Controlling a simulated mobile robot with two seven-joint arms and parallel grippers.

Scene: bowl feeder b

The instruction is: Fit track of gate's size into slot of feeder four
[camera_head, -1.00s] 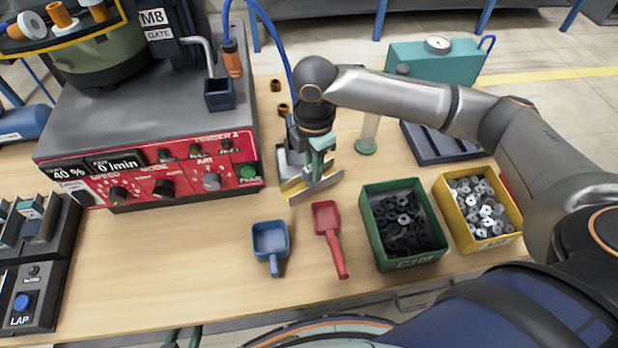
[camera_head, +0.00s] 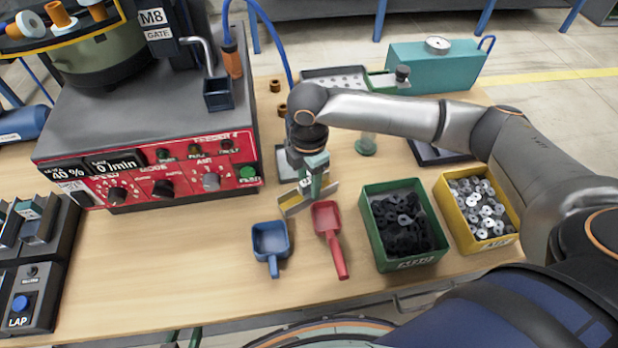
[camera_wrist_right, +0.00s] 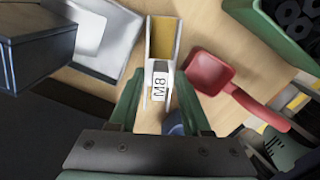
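Feeder four (camera_head: 150,105) is the grey block with the red control panel at the left. Its gate sign (camera_head: 155,22) reads M8. My right gripper (camera_head: 312,185) is in front of the feeder's right end, above the table. It is shut on a yellow and silver track (camera_head: 296,200). In the right wrist view the track (camera_wrist_right: 162,40) lies between the green fingers and bears an M8 label (camera_wrist_right: 159,87). The feeder's slot cannot be made out. Two small green tips (camera_head: 183,340) at the bottom edge may be my left gripper; its state is unclear.
A blue scoop (camera_head: 270,240) and a red scoop (camera_head: 328,225) lie close in front of the track. A green bin (camera_head: 405,262) and a yellow bin (camera_head: 490,243) stand to the right. A teal box (camera_head: 440,65) stands behind.

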